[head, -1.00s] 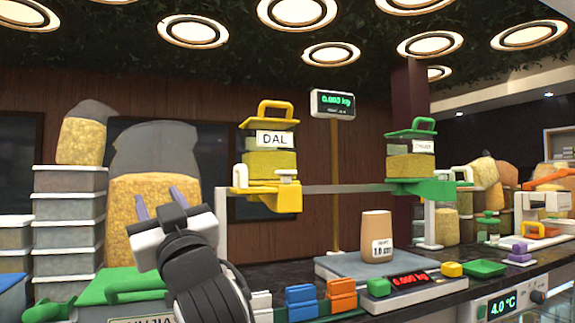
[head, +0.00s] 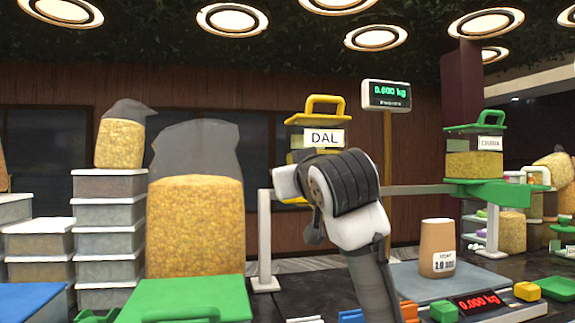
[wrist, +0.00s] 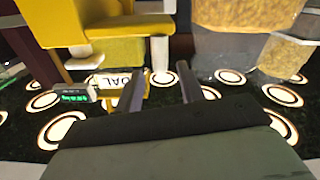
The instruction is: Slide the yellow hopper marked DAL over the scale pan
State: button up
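The yellow hopper (head: 318,122) marked DAL hangs on the left part of the grey rail (head: 410,190). Its lower part is hidden behind my arm in the head view. In the wrist view, which is upside down, the hopper (wrist: 90,50) is at upper left, with its DAL label just beyond the fingers. The scale pan (head: 405,277) is low and to the right of the hopper, with a brown container (head: 437,255) standing on it. My gripper (wrist: 162,90) is open, its fingers apart with nothing seen between them. The fingers are hidden in the head view.
A green hopper (head: 475,165) sits farther right on the rail. Left are stacked grey boxes (head: 108,240) and a big grain sack (head: 195,228). A green lid (head: 190,298) is in front. A display post (head: 387,95) stands behind the rail.

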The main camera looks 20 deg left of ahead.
jog(key=p+x, duration=0.2)
jog(key=x, duration=0.4)
jog(key=shift+w+a, duration=0.15)
jog(key=shift+c, duration=0.2)
grip_shut()
